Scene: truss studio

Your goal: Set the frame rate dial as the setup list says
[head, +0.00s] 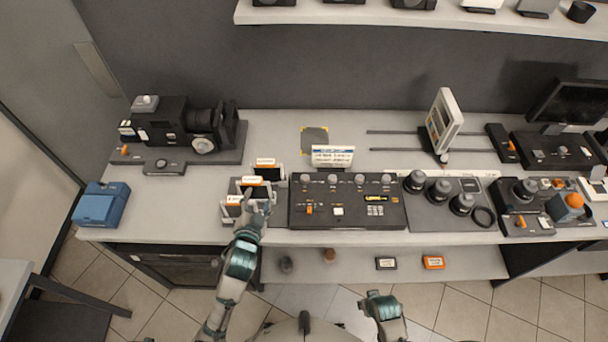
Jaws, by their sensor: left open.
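A black control panel (347,214) lies on the bench in the middle, with a row of grey knobs (360,179) along its back edge, an orange lever and small buttons. Its labels are too small to read, so I cannot tell which knob is the frame rate dial. A white card with a blue header (332,156) stands behind the panel; its text is not legible. My left gripper (258,196) is open, over the small tagged items just left of the panel, apart from its knobs. My right arm shows at the bottom; its fingertips cannot be made out.
A camera (181,125) on a dark base and a blue box (101,204) stand at the left. Dark lenses (439,190) on a mat stand right of the panel. A tilted white display (444,122) stands behind them. A shelf (430,16) overhangs the back.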

